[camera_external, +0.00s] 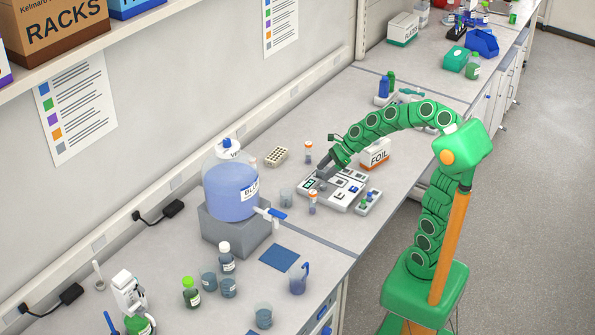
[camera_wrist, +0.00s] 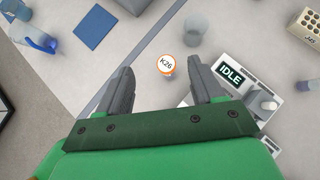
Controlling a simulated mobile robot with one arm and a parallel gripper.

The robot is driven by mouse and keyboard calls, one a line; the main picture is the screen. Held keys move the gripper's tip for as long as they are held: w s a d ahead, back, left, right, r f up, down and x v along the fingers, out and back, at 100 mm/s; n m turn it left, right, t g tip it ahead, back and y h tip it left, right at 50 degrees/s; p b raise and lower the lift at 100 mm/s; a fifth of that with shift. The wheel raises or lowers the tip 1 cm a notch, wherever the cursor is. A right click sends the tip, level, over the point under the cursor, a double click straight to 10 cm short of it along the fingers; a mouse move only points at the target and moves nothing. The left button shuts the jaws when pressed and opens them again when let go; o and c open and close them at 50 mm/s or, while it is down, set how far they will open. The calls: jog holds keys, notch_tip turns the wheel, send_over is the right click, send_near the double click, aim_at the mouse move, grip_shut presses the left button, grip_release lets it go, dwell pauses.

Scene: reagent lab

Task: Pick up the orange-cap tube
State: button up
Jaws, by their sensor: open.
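Two orange-cap tubes stand upright on the bench in the external view. One orange-cap tube (camera_external: 312,202) is at the near left edge of the grey instrument. The other orange-cap tube (camera_external: 308,152) is farther back, behind the instrument. My gripper (camera_external: 322,178) is open and empty over the instrument's left part, above and beside the nearer tube. In the wrist view, an orange-rimmed white cap marked K26 (camera_wrist: 167,65) appears from above between my two fingertips, with a gap on both sides. Its tube body is mostly hidden beneath the cap.
The grey instrument (camera_wrist: 246,74) with an IDLE display lies close to my right finger. A clear beaker (camera_external: 286,198) stands left of the nearer tube. A cream rack (camera_external: 276,156), a blue mat (camera_external: 279,257) and a FOIL box (camera_external: 375,153) are nearby.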

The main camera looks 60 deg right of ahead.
send_near(313, 194)
notch_tip(313, 194, down, 3)
jog(key=w, duration=0.2)
jog(key=shift+x, duration=3.85)
jog(key=c, duration=1)
